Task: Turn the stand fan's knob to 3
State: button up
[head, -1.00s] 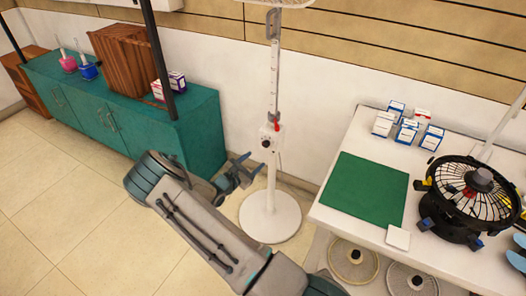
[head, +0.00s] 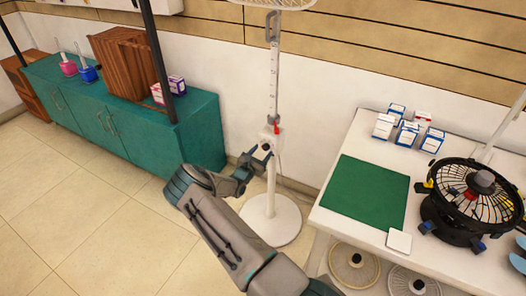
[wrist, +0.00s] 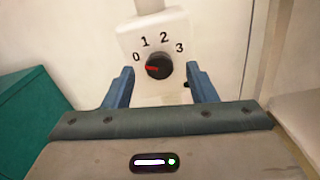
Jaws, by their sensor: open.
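The white stand fan (head: 272,95) stands upright on a round base (head: 285,228) by the wall, its head cut off by the top edge. In the wrist view its white control box (wrist: 178,30) shows the marks 0, 1, 2 and 3 around a black knob (wrist: 161,62). The knob's red pointer is turned left, towards the 0. My gripper (wrist: 159,69) is open, its two blue fingers left and right of the knob, apart from it in the picture. In the head view my gripper (head: 259,158) is just below the control box, and it hides the knob.
A teal cabinet (head: 205,135) stands left of the fan. On the right a white table (head: 335,222) holds a green mat (head: 367,193), small boxes (head: 408,130) and a black fan (head: 465,205). Open floor lies in front of the cabinet.

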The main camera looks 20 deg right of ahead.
jog(key=shift+x, duration=0.95)
jog(key=c, duration=1)
